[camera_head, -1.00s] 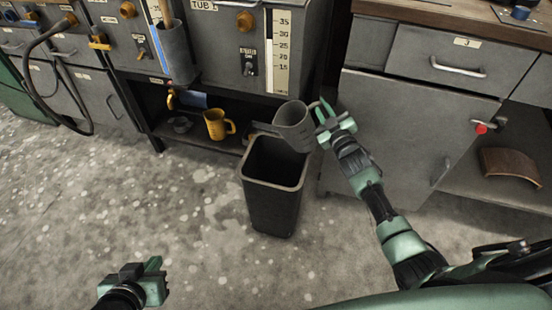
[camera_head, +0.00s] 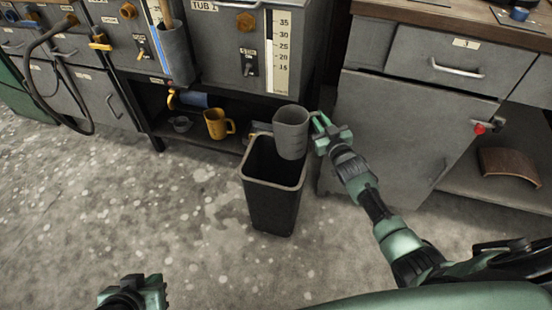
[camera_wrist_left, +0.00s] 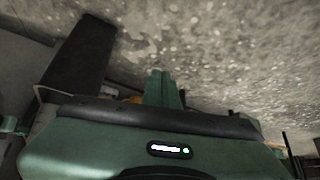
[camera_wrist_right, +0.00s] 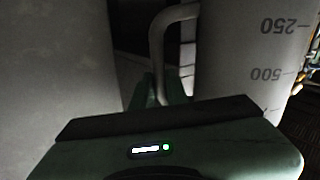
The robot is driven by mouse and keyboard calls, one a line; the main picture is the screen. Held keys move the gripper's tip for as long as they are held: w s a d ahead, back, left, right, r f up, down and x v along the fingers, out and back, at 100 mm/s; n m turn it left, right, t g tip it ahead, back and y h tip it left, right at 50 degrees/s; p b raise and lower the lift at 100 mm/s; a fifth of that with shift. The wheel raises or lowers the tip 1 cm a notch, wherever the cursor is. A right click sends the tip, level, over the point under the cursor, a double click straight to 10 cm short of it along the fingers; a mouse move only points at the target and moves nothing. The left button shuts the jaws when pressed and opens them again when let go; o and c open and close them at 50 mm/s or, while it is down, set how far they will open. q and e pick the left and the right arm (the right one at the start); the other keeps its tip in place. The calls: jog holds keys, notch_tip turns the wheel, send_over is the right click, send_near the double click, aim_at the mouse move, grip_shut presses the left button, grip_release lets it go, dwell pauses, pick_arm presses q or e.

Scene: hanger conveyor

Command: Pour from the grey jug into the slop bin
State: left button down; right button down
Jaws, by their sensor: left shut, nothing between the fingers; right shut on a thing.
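The grey jug (camera_head: 291,134) is close to upright above the right part of the slop bin's opening. My right gripper (camera_head: 321,128) is shut on its handle, at the jug's right side. In the right wrist view the handle (camera_wrist_right: 160,50) runs down to the fingers, and the jug (camera_wrist_right: 250,60) shows 250 and 500 marks. The slop bin (camera_head: 272,203) is a dark, tall, open bin standing on the floor; its inside is partly hidden by the jug. My left gripper (camera_head: 150,283) is shut and empty, low at the left. Its fingers (camera_wrist_left: 162,88) show in the left wrist view.
Tub cabinets are at the back. A grey cabinet (camera_head: 400,130) stands close on the right. The floor at left is clear.

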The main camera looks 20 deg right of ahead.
jog(key=shift+r+p, duration=0.35)
jog(key=shift+r, duration=0.1)
jog(key=shift+r+p, duration=0.35)
jog(key=shift+p, duration=0.05)
jog(key=shift+r+p, duration=0.75)
pick_arm(q)
jog(key=s+a+g, duration=0.1)
jog(key=s+g, duration=0.2)
jog(key=s, duration=0.2)
jog(key=shift+s+a+r+y, duration=0.25)
jog(key=shift+s+a+y, duration=0.15)
